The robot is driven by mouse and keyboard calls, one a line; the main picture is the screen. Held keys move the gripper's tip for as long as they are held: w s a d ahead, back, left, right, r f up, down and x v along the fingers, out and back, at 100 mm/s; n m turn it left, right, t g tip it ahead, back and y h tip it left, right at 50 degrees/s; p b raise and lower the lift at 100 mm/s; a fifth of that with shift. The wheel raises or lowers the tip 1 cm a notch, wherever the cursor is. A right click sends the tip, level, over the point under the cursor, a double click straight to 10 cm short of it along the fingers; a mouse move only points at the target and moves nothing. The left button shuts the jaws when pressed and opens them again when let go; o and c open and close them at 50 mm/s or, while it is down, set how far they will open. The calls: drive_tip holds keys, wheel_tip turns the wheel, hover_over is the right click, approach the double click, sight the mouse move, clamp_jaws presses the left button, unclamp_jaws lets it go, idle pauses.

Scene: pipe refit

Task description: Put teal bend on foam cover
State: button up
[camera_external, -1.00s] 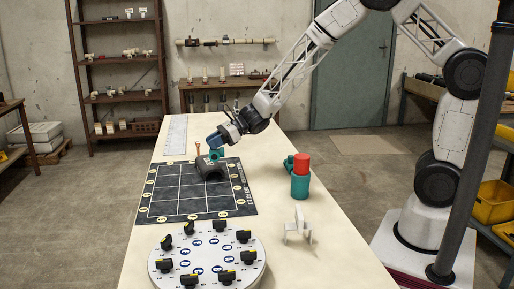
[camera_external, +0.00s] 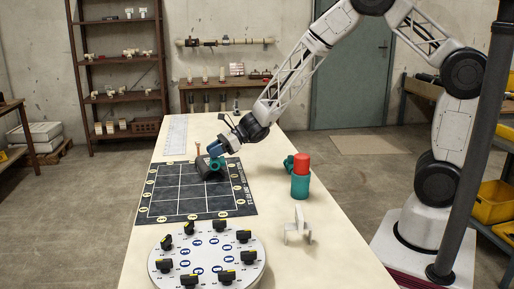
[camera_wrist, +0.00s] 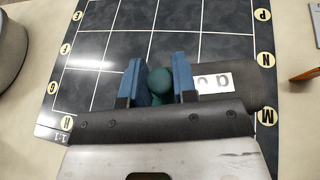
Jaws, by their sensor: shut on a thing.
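The teal bend (camera_external: 216,164) is between the blue fingers of my gripper (camera_external: 217,150). In the wrist view my gripper (camera_wrist: 158,78) is shut on the teal bend (camera_wrist: 160,84). The dark grey foam cover (camera_external: 205,171), a rounded piece, lies on the gridded mat near its far right part. The bend is right at the cover, overlapping it in the external view; I cannot tell whether they touch. In the wrist view the cover (camera_wrist: 255,88) shows to the right of the fingers with a white label on it, and is partly hidden by my gripper.
The dark mat (camera_external: 165,195) has lettered round markers along its edges. A teal fitting with a red top (camera_external: 301,175), a white stand (camera_external: 298,228) and a round dial board (camera_external: 208,258) stand nearby. A thin brown upright piece (camera_external: 197,149) is behind the cover.

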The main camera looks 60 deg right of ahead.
drive_tip(key=shift+f, duration=0.1)
drive_tip(key=o, duration=0.9)
drive_tip(key=shift+o, duration=0.2)
drive_tip(key=shift+s+d+r, duration=0.25)
drive_tip(key=shift+d+r, duration=0.1)
drive_tip(key=shift+d, duration=0.1)
drive_tip(key=v, duration=1.1)
drive_tip(key=shift+a, duration=0.1)
